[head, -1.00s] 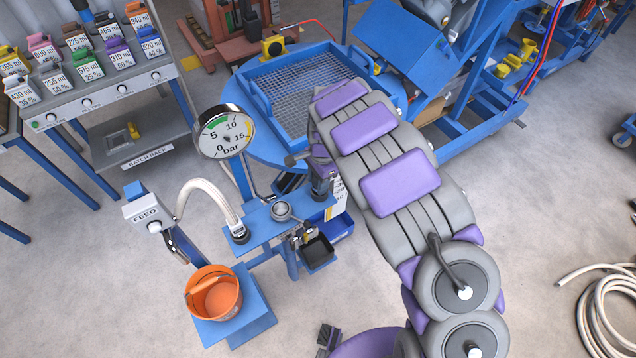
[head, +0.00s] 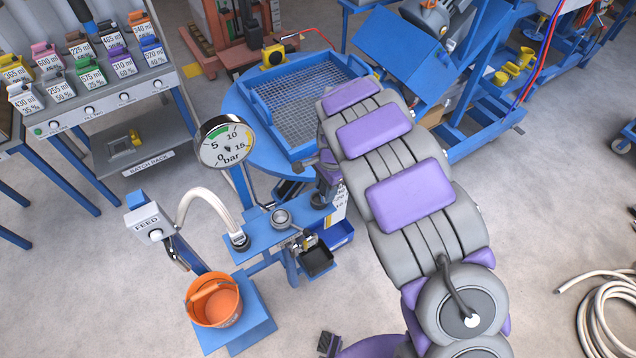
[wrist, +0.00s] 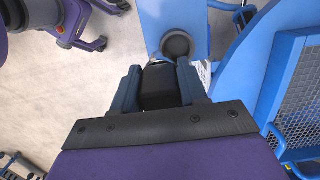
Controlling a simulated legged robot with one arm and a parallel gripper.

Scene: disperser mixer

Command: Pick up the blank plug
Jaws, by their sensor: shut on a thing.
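My gripper (wrist: 160,84) has its two blue-grey fingers closed on a dark, blocky piece, which I take to be the blank plug (wrist: 160,88). In the wrist view the plug sits between the fingers, and its far end is hard to make out. In the head view my gripper (head: 328,172) is at the right end of the blue stand (head: 262,232), largely covered by my arm. A dark round fitting (wrist: 177,45) on the stand lies just beyond the fingertips in the wrist view. It also shows in the head view (head: 322,199).
A pressure gauge (head: 225,142), a white hose (head: 205,200) and a FEED box (head: 148,222) stand at the left of the stand. An orange bucket (head: 214,300) is in front. A blue round table with a mesh tray (head: 258,100) is behind. Black (head: 316,262) and blue bins hang below.

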